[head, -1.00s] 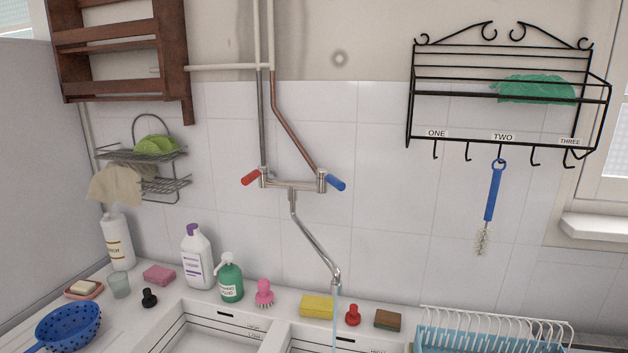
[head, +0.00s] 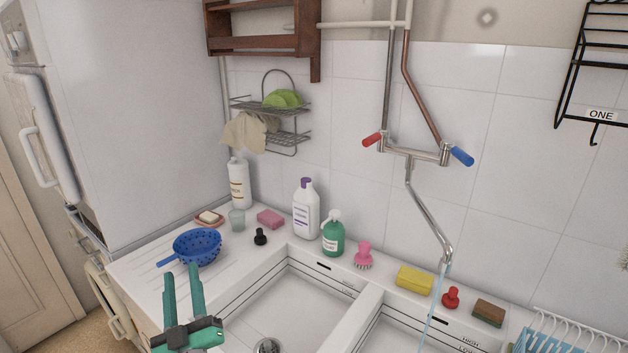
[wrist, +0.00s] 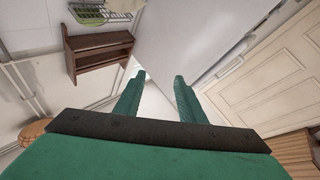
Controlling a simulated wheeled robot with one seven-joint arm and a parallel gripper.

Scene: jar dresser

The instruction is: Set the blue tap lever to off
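The blue tap lever (head: 462,156) sits at the right end of the wall-mounted mixer tap (head: 412,153) and slants down to the right. A red lever (head: 372,139) sits at the tap's left end. Water (head: 432,308) runs from the spout into the right basin. My gripper (head: 182,272) is at the lower left of the head view, in front of the left basin and far from the tap. Its two green fingers stand apart with nothing between them. They also show apart and empty in the wrist view (wrist: 160,77), where the tap is not visible.
A blue colander (head: 197,246) lies on the drainboard beyond my gripper. Bottles, including a green one (head: 333,235), a yellow sponge (head: 414,280) and a red plug (head: 451,297) line the sink's back ledge. A tall white fridge (head: 130,120) stands at the left. The air before the tap is clear.

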